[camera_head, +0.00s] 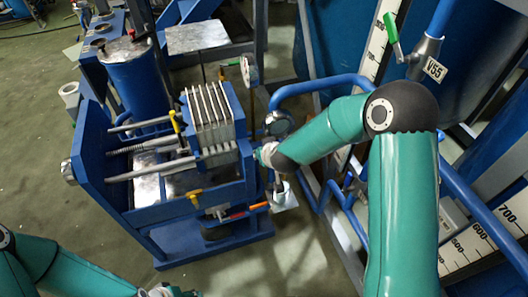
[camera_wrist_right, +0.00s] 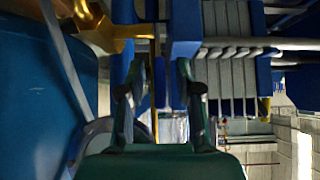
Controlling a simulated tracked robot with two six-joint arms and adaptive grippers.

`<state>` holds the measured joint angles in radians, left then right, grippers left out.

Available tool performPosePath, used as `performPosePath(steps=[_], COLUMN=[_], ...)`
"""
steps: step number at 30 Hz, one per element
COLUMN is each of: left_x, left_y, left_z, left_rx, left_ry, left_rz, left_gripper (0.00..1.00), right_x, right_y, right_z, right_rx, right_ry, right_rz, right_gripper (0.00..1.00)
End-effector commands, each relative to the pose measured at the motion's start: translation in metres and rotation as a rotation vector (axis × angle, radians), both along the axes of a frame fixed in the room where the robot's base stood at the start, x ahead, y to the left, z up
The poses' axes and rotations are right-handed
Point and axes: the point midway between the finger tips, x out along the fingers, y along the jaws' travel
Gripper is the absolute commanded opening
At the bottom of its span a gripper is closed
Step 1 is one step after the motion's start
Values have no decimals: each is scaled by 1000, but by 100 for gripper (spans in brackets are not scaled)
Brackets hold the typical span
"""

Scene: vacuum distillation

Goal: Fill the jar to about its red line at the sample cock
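A small pale jar (camera_head: 281,187) stands on a light plate (camera_head: 285,198) beside the filter press, just below my right gripper; its red line and fill level cannot be made out. My right gripper (camera_head: 262,155) is at the right side of the press, mostly hidden by its own wrist. In the right wrist view its two fingers (camera_wrist_right: 161,75) stand apart, with blurred narrow parts showing between them. A brass fitting (camera_wrist_right: 105,28) shows above left there; I cannot tell whether it is the sample cock. My left gripper (camera_head: 168,292) is only partly in view at the bottom edge.
The blue filter press (camera_head: 160,215) with pale plates (camera_head: 210,112) stands close left of my right gripper. A blue tank (camera_head: 137,78) stands behind. Open floor (camera_head: 245,275) lies in front.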

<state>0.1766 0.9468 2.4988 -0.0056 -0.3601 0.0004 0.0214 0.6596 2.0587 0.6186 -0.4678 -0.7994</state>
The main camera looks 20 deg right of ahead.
Motion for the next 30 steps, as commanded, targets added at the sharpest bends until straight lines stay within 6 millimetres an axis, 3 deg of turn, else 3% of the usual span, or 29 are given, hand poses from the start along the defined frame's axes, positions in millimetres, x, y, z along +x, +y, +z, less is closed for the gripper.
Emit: performPosePath(steps=[13,30], left_x=[0,0], left_y=[0,0], left_z=[1,1], left_rx=[0,0], left_ry=[0,0], left_rz=[0,0], left_gripper=[44,44], right_x=[-8,-77], right_y=[0,3], right_z=[10,80], right_rx=[1,0], right_ry=[-1,-2], right_rz=[-1,-1], right_gripper=[36,36])
